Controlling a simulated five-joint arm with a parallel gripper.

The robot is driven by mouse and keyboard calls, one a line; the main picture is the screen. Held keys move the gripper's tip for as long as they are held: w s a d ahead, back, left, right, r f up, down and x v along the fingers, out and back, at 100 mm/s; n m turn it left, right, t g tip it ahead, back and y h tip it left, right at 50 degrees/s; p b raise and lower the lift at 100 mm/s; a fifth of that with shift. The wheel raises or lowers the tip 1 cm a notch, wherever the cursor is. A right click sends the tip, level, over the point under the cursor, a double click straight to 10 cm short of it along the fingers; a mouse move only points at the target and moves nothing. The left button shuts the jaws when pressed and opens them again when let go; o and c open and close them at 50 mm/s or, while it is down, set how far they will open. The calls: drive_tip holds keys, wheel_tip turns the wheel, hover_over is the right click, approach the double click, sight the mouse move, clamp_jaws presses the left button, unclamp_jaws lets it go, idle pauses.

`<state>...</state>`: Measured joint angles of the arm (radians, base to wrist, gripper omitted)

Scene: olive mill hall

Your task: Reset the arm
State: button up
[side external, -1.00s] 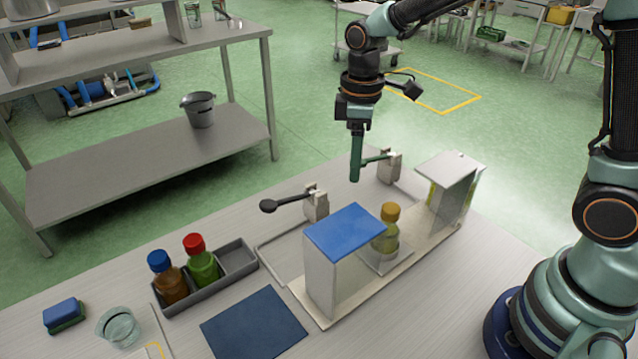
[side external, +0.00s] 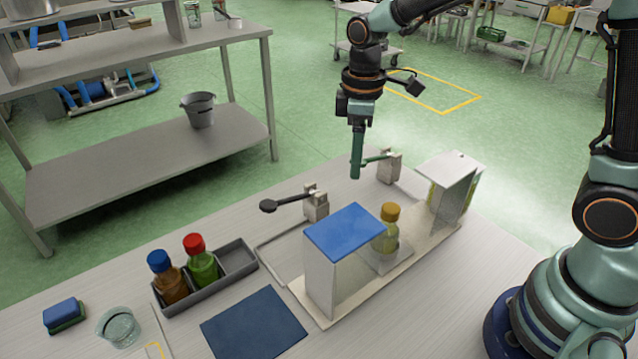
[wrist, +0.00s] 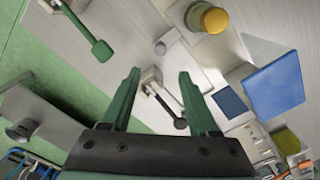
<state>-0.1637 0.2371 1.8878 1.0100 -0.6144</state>
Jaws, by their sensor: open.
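My gripper (side external: 356,166) hangs fingers-down above the back of the work table, empty and clear of the table top. In the wrist view its two green fingers (wrist: 160,74) are spread apart with nothing between them. In the side view it is behind the white stand with the blue top (side external: 345,230). A green-handled lever on a pale block (side external: 389,166) is close to it in the picture. A bottle with a yellow cap (side external: 386,230) stands at the stand, partly hidden by its blue-topped part.
A black lever on a pale block (side external: 317,204) stands left of my gripper. A grey tray (side external: 240,258) holds a blue-capped bottle (side external: 166,278) and a red-capped bottle (side external: 201,260). A blue mat (side external: 253,325), glass (side external: 118,327) and sponge (side external: 63,314) lie in front. Space above is clear.

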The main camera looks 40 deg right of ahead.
drive_tip(key=s+d+r+m+t, duration=0.5)
drive_tip(key=s+d+r+m, duration=0.1)
drive_tip(key=s+r+m, duration=0.2)
drive_tip(key=shift+s+d+r+m+t, duration=0.15)
drive_tip(key=shift+s+r+m+t, duration=0.2)
drive_tip(key=shift+s+r, duration=0.6)
drive_tip(key=shift+s+f, duration=0.2)
drive_tip(key=shift+f, duration=0.05)
